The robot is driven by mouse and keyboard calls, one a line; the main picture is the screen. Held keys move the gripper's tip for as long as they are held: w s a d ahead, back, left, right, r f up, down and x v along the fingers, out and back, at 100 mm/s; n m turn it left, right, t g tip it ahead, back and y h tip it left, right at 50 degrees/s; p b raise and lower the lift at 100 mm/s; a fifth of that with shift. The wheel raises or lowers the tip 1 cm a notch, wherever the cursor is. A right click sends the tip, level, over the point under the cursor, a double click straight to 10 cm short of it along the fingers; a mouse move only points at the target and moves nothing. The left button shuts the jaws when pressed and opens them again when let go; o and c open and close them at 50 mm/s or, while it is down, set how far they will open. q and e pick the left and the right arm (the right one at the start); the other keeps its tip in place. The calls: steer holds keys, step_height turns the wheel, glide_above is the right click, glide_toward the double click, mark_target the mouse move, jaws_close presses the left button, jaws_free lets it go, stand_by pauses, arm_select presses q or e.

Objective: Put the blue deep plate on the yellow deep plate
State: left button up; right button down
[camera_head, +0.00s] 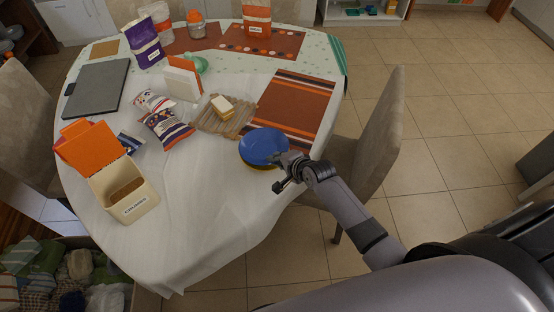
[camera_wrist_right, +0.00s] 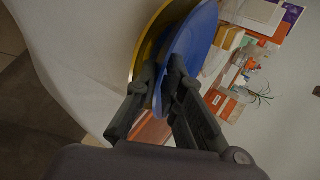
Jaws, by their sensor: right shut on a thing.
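The blue deep plate (camera_head: 262,145) is near the table's right edge, directly over the yellow deep plate (camera_head: 250,166), whose rim shows below it. In the right wrist view the blue plate (camera_wrist_right: 193,42) and yellow plate (camera_wrist_right: 150,40) lie close together; I cannot tell whether they fully touch. My right gripper (camera_head: 281,163) is at the near right side of the plates, shut on the blue plate's rim. Its fingers (camera_wrist_right: 162,78) show on both sides of that rim in the wrist view. My left gripper is not in view.
A striped brown placemat (camera_head: 297,105) lies behind the plates. A wooden board (camera_head: 222,118) with a yellow-white block on it is to the left. A cream canister (camera_head: 125,190) with an orange lid, snack bags and a laptop (camera_head: 97,88) stand further left. A chair (camera_head: 378,130) is at the right. The near tablecloth is clear.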

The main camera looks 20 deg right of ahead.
steer(key=c, duration=1.7)
jaws_free()
steer(key=shift+o, duration=0.5)
steer(key=shift+f, duration=0.1)
steer(key=shift+s, duration=0.1)
steer(key=shift+s+d+p, duration=0.15)
steer(key=shift+s+p, duration=0.25)
steer(key=shift+s, duration=0.15)
steer(key=shift+s+d+p, duration=0.15)
steer(key=shift+s+p, duration=0.25)
steer(key=shift+s, duration=0.1)
steer(key=shift+s+d+p, duration=0.25)
steer(key=shift+s+p, duration=0.15)
steer(key=shift+s, duration=0.4)
steer(key=shift+s+d+p, duration=0.2)
steer(key=shift+s+p, duration=0.25)
steer(key=shift+s, duration=0.4)
steer(key=shift+s+d+p, duration=0.25)
steer(key=shift+s+p, duration=0.15)
steer(key=shift+s, duration=0.4)
